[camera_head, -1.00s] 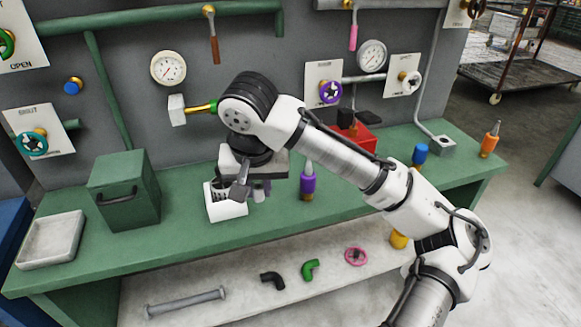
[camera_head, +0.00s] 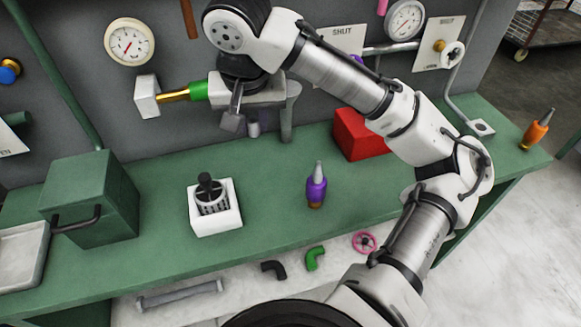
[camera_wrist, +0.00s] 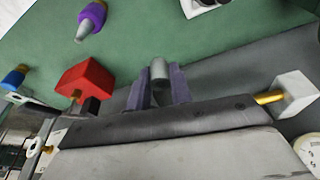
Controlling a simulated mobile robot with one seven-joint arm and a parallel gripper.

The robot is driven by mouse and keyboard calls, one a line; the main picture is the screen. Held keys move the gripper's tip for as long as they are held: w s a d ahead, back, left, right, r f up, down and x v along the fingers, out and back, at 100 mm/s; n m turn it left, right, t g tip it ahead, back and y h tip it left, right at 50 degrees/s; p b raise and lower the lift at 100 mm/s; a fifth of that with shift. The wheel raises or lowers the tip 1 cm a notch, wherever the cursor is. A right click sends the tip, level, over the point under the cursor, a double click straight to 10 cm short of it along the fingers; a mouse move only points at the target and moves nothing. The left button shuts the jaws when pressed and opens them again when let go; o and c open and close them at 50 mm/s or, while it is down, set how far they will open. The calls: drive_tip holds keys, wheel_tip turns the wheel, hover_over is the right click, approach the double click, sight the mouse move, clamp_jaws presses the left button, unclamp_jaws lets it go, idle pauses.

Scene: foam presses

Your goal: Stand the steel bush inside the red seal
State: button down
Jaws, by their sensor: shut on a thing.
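My gripper (camera_head: 256,120) is high over the green bench, near the back panel. In the wrist view, my gripper (camera_wrist: 159,92) is shut on a small grey cylinder, the steel bush (camera_wrist: 159,72), between its two purple-grey fingers. The bush (camera_head: 254,129) also shows small under my gripper in the head view, clear of the bench top. Its lower end points away from the wrist. I cannot make out the red seal in either current view.
A white box (camera_head: 229,223) with a black-knobbed grey basket stands on the bench (camera_head: 270,190). To its right are a purple bottle (camera_head: 316,187) and a red box (camera_head: 358,137); a green box (camera_head: 88,195) is left. A brass-and-green pipe (camera_head: 190,92) juts from the panel beside my gripper.

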sight(263, 194)
wheel_tip(263, 194, down, 20)
drive_tip(key=shift+r, duration=0.1)
idle(0.4)
drive_tip(key=shift+f+b, duration=0.2)
drive_tip(key=shift+b, duration=0.1)
drive_tip(key=c, duration=1.3)
unclamp_jaws()
drive_tip(key=shift+o, duration=0.2)
drive_tip(key=shift+r, duration=0.1)
